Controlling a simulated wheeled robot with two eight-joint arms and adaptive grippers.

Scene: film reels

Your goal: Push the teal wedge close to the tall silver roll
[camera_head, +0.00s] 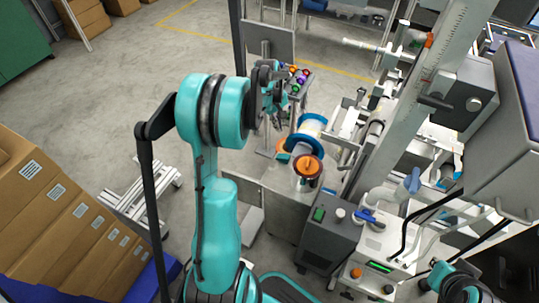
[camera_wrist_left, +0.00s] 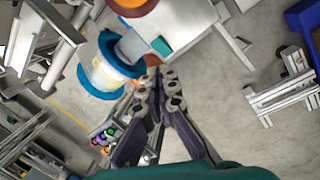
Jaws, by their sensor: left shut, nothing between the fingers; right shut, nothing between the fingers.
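A small teal piece, which looks like the wedge (camera_wrist_left: 161,46), lies on the grey bench top in the left wrist view, beside a blue-flanged spool. My left gripper (camera_wrist_left: 158,73) is shut and empty, above the bench edge near the wedge; contact cannot be judged.
A dark control box (camera_head: 328,226) is in front of the bench. Cardboard boxes (camera_head: 62,220) fill the left. Part of my right arm shows at bottom right.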

